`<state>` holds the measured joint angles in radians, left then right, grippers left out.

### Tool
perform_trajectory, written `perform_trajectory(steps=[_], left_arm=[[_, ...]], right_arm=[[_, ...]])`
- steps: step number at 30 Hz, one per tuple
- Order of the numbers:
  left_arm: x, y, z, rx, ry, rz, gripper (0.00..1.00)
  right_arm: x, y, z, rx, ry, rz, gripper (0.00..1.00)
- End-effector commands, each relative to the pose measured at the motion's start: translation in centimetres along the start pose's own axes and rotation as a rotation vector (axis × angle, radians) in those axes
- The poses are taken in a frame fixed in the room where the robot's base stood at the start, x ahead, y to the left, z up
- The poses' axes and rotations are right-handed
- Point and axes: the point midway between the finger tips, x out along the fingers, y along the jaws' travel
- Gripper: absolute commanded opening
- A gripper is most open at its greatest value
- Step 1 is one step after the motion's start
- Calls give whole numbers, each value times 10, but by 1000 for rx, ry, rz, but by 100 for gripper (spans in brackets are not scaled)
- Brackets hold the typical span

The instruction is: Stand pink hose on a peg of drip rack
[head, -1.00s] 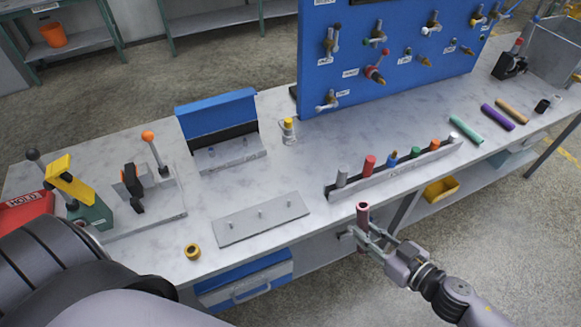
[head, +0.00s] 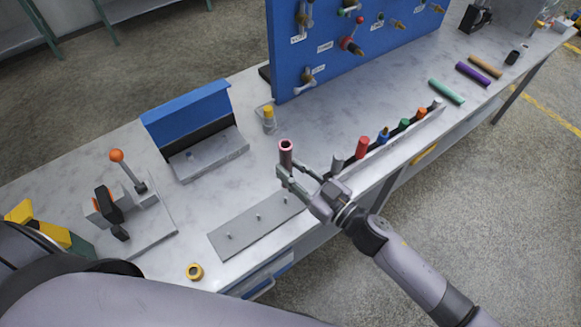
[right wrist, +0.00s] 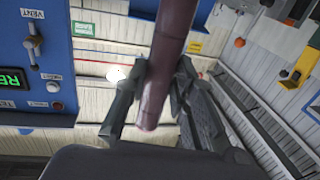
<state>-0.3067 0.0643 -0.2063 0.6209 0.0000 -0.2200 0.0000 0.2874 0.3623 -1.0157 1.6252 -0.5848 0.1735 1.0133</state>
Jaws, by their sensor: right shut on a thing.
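The pink hose (head: 286,154) is a short tube with an open top. It stands roughly upright in my right gripper (head: 296,180), which is shut on it. In the right wrist view the pink hose (right wrist: 165,75) runs between the two fingers of the right gripper (right wrist: 157,95). The drip rack (head: 228,240) appears to be the flat grey plate with 3 short pegs on the bench's front part. The held hose shows above and behind the plate's right end in the head view; its height over the bench is hard to tell. My left gripper is out of view.
A slotted holder (head: 395,146) with several coloured pieces stands just right of my gripper. A yellow-topped bottle (head: 268,119) is behind the hose. A blue-lidded box (head: 205,150), a lever stand (head: 125,200) and a yellow ring (head: 195,271) are to the left. Coloured tubes lie far right.

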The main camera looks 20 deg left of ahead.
Motion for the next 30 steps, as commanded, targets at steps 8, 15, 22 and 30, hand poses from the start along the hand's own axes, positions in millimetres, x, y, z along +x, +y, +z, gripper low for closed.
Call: perform_trajectory(steps=[8, 15, 22, 30], left_arm=[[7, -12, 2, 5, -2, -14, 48], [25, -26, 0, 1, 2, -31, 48], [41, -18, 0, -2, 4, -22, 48], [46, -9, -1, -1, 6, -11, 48]], right_arm=[[-2, 0, 11, 3, 6, -7, 0], [-2, 0, 33, 3, 6, -6, 0], [-2, 0, 54, 3, 6, -6, 0], [-2, 0, 61, 3, 7, -7, 0]])
